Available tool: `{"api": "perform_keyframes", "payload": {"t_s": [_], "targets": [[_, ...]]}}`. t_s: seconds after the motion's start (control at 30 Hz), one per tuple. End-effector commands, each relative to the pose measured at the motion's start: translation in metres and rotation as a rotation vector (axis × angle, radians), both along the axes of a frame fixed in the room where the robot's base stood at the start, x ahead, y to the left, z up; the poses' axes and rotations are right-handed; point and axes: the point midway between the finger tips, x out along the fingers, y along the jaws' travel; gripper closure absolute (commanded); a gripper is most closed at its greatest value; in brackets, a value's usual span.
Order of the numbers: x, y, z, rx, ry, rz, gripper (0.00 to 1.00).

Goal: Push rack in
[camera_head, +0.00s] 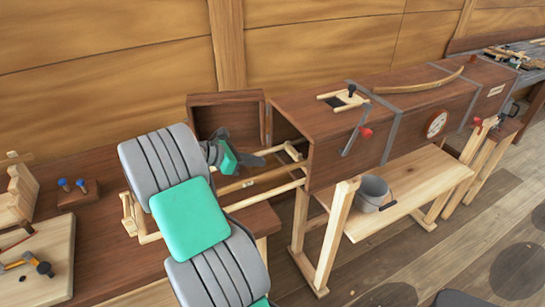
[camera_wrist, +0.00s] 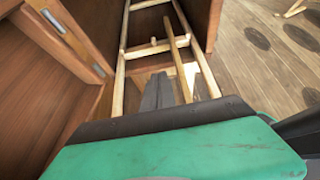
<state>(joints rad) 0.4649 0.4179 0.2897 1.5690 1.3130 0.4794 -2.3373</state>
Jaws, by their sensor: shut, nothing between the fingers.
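The rack (camera_head: 278,188) is a pale wooden ladder-like frame that sticks out of the open left end of a long brown wooden box (camera_head: 345,115). Its outer end lies over the bench at left, partly hidden behind my arm. In the wrist view the rack (camera_wrist: 122,62) shows its two rails and crossbars running into the box, with a thin wooden strip (camera_wrist: 176,55) between the rails. My gripper (camera_head: 262,159) is shut and empty, above the rack just outside the box mouth. Its dark fingers (camera_wrist: 167,92) point toward the box; I cannot tell whether they touch the rack.
The box's door (camera_head: 228,98) stands open behind the rack. A grey bucket (camera_head: 373,193) stands on the shelf under the box. The bench (camera_head: 105,262) at left bears a hammer (camera_head: 38,263) and blue-topped pegs (camera_head: 72,185). Floor at front right is open.

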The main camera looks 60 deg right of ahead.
Motion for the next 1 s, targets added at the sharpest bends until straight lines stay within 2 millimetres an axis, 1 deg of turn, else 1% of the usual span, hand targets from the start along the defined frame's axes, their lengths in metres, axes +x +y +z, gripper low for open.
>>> {"api": "perform_keyframes", "payload": {"t_s": [0.03, 0.4, 0.5, 0.6, 0.73, 1.0], "targets": [[-0.006, -0.006, -0.005, 0.000, 0.002, -0.005, 1.00], [-0.047, -0.063, -0.045, 0.002, -0.001, -0.008, 1.00], [-0.057, -0.078, -0.043, -0.001, -0.004, -0.007, 1.00], [-0.064, -0.089, -0.044, 0.001, -0.004, -0.005, 1.00], [-0.068, -0.095, -0.044, 0.000, -0.004, -0.004, 1.00], [-0.068, -0.095, -0.044, -0.001, -0.004, -0.003, 1.00]]}}
